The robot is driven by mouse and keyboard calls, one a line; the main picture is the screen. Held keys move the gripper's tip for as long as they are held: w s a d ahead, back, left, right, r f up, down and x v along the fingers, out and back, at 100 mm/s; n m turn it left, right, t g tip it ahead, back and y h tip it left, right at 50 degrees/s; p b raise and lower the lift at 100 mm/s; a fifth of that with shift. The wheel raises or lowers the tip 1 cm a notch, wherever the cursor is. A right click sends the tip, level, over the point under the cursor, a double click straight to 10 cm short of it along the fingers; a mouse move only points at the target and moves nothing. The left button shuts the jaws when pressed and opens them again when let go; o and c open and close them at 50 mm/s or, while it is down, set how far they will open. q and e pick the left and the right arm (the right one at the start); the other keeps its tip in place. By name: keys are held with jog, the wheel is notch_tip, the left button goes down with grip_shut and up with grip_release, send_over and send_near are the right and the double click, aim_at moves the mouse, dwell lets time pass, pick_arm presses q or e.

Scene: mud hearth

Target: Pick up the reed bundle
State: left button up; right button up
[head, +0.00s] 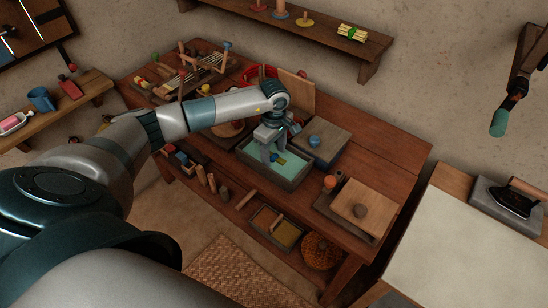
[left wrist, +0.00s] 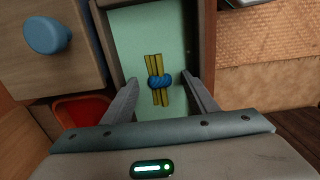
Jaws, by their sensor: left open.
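The reed bundle (left wrist: 154,65) is several yellow reeds tied with a blue band. It lies on the pale green floor of a grey-walled tray (head: 291,184) on the wooden table. In the head view the bundle (head: 281,160) shows only as a small yellow and blue patch beside my fingers. My left gripper (head: 273,153) points down over the tray. In the left wrist view its fingers (left wrist: 160,82) are open, one on each side of the bundle, with gaps on both sides. I cannot tell how far the fingertips are above the tray floor. My right gripper is out of view.
A wooden box with a blue knob (head: 314,140) stands close to the tray's right. Another yellow bundle (head: 352,33) lies on the wall shelf. A red container (left wrist: 83,112) shows near the left finger.

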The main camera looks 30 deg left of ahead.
aim_at(274, 156)
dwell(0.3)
pick_arm(q)
jog(key=c, duration=1.1)
jog(key=shift+r, duration=0.2)
jog(key=shift+w+r+b, duration=0.1)
jog(key=shift+r+b, duration=0.4)
jog(key=shift+r, duration=0.15)
jog(key=shift+r+b, duration=1.4)
jog(key=shift+r, duration=2.8)
